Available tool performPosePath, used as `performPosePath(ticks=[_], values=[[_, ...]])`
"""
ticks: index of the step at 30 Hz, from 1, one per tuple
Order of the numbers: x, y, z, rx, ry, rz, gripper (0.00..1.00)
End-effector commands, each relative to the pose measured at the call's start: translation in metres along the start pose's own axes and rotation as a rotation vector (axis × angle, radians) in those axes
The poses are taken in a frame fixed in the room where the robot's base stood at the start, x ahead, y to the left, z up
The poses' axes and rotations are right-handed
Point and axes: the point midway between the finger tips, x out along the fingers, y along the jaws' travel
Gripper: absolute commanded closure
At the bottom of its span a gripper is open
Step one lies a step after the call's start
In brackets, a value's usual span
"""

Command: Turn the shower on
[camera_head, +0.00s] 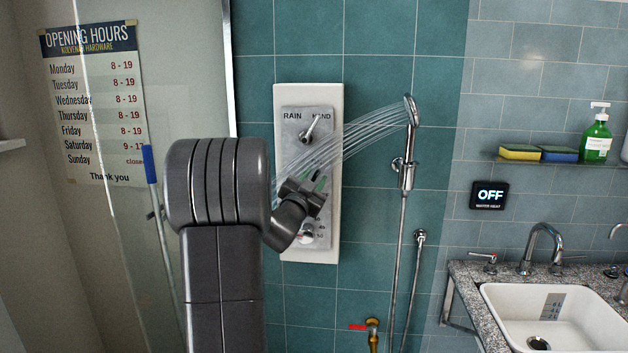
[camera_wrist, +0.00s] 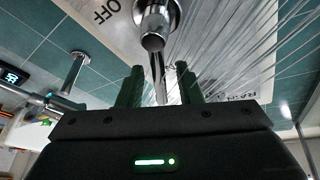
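The shower panel (camera_head: 333,245) is a grey plate on a white backing on the teal wall. Its upper lever (camera_head: 309,131) sits under the labels RAIN and HAND and tilts toward HAND. Water streams left from the hand shower head (camera_head: 411,110). My gripper (camera_head: 318,183) is at the middle of the panel, in front of the central control, which it mostly hides. In the wrist view, the two fingers of my gripper (camera_wrist: 160,88) stand apart on either side of a chrome lever (camera_wrist: 152,40). The gripper looks open, with gaps beside the lever. The word OFF shows on the plate there.
A temperature knob (camera_head: 307,237) is low on the panel. The shower hose and bar (camera_head: 403,220) stand to the right. A water heater display (camera_head: 489,195) reads OFF. A sink (camera_head: 560,310) and a soap shelf (camera_head: 550,160) are at right; a glass screen is at left.

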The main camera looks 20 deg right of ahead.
Motion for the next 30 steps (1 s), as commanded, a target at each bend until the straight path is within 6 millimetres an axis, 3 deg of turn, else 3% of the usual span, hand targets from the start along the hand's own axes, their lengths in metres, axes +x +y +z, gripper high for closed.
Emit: performPosePath(ticks=[7,11,24,30], values=[[-0.001,0.000,-0.001,0.001,0.002,-0.001,0.68],[-0.011,-0.001,0.000,0.002,0.002,-0.001,0.68],[-0.105,-0.001,0.001,0.002,0.001,-0.003,0.68],[-0.131,0.000,0.001,0.001,0.000,-0.002,0.68]])
